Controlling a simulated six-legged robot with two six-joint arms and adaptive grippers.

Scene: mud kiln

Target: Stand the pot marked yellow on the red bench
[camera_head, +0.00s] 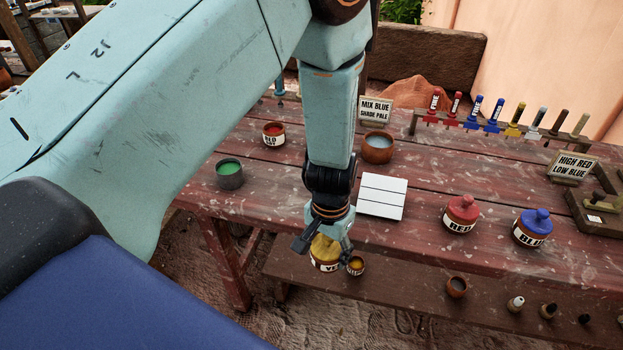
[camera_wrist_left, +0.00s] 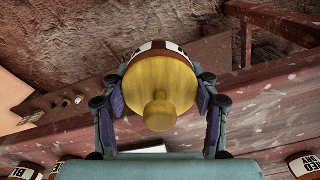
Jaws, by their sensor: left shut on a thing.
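The yellow-lidded pot (camera_head: 325,250), with a white label band, is between the fingers of my left gripper (camera_head: 323,238). The gripper is shut on it from both sides. In the left wrist view the yellow lid and knob (camera_wrist_left: 158,92) show from above, with one finger pad on each side of the left gripper (camera_wrist_left: 160,98). In the head view the pot appears at the front edge of the red-painted bench (camera_head: 420,240), over the lower plank (camera_head: 400,283). I cannot tell whether its base touches anything. My right gripper is not in view.
A small cup with yellow (camera_head: 356,266) shows close beside the pot. A red-lidded pot (camera_head: 461,214) and a blue-lidded pot (camera_head: 532,227) stand to the right. A white tile (camera_head: 382,196) lies behind. The bench top is clear between the tile and the red-lidded pot.

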